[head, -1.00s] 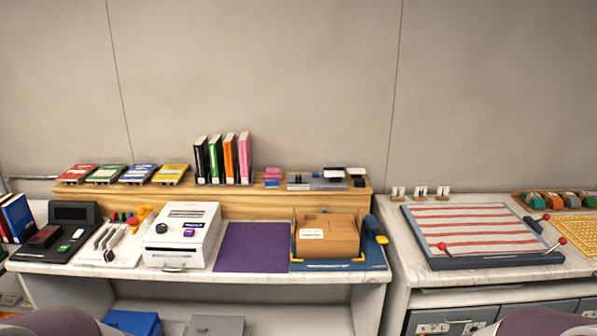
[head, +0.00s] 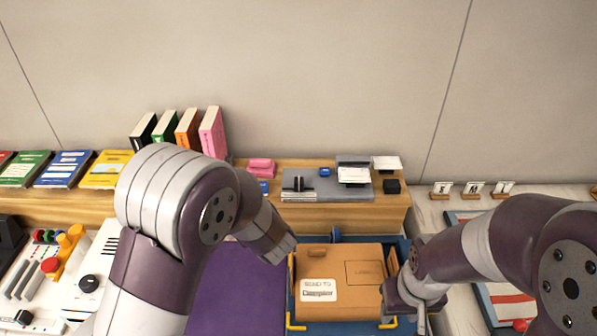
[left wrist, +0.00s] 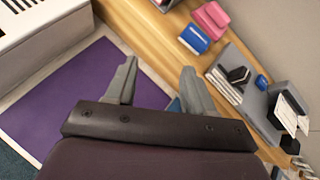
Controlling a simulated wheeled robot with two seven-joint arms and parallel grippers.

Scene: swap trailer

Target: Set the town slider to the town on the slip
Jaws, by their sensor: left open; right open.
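A grey device (head: 305,187) stands on the wooden shelf, with a black block and a small blue knob (head: 325,172) on it; I cannot tell for sure which part is the town slider. A white slip (head: 353,175) lies at its right side. The device also shows in the left wrist view (left wrist: 255,108), at the right. My left gripper (left wrist: 158,72) is open and empty, over the purple mat and shelf edge, short of the device. My right gripper (head: 404,302) is open beside the right side of the cardboard box. Any town names on the device or slip are too small to read.
The cardboard box (head: 341,262), with a printed white label (head: 319,290), sits on a blue base. The purple mat (head: 235,300) is bare. Pink and blue blocks (head: 261,168) and upright books (head: 211,132) stand on the shelf left of the device. A black block (head: 391,186) stands at its right.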

